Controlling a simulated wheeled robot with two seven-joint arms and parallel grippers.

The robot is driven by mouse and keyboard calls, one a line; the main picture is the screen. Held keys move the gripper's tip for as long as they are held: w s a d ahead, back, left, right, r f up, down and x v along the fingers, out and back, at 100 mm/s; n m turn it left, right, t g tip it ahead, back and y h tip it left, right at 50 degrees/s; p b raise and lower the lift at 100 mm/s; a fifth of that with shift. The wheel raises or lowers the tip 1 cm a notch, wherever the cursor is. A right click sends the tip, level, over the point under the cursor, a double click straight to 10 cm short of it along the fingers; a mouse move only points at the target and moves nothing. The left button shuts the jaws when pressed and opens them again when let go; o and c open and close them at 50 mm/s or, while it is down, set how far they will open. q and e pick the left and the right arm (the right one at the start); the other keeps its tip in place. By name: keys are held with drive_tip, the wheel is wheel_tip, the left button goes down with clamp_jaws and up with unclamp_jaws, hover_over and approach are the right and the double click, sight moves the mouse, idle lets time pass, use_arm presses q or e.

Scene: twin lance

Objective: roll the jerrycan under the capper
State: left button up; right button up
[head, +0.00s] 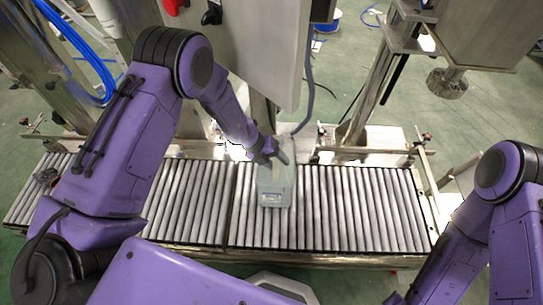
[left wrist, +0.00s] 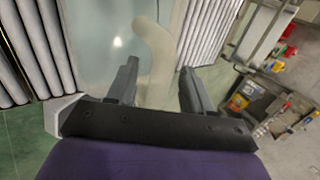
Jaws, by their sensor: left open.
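The jerrycan (head: 276,186), pale and translucent, is on the roller conveyor (head: 345,215) near the middle of the head view. My left gripper (head: 279,157) is at its far, upper end. In the left wrist view the open fingers (left wrist: 155,85) are on either side of the jerrycan's pale curved handle (left wrist: 155,55); I cannot tell whether they touch it. The capper (head: 447,82), a round metal head under a steel housing, hangs at the upper right, to the right of the jerrycan. My right arm shows at the lower right, but its gripper is out of frame.
Metal guide rails (head: 365,151) run along the conveyor's far side. A steel post (head: 372,85) stands behind it at the right. A grey cabinet (head: 268,40) hangs above the middle.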

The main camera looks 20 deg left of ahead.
use_arm(q)
clamp_jaws()
idle(1.4)
drive_tip(key=shift+c, duration=0.4)
unclamp_jaws()
drive_tip(key=shift+w+r, duration=0.35)
drive_tip(key=shift+r, duration=0.05)
drive_tip(key=shift+o, duration=1.1)
drive_tip(key=shift+s, duration=0.1)
drive_tip(key=shift+s+f, duration=0.1)
drive_tip(key=shift+f, duration=0.1)
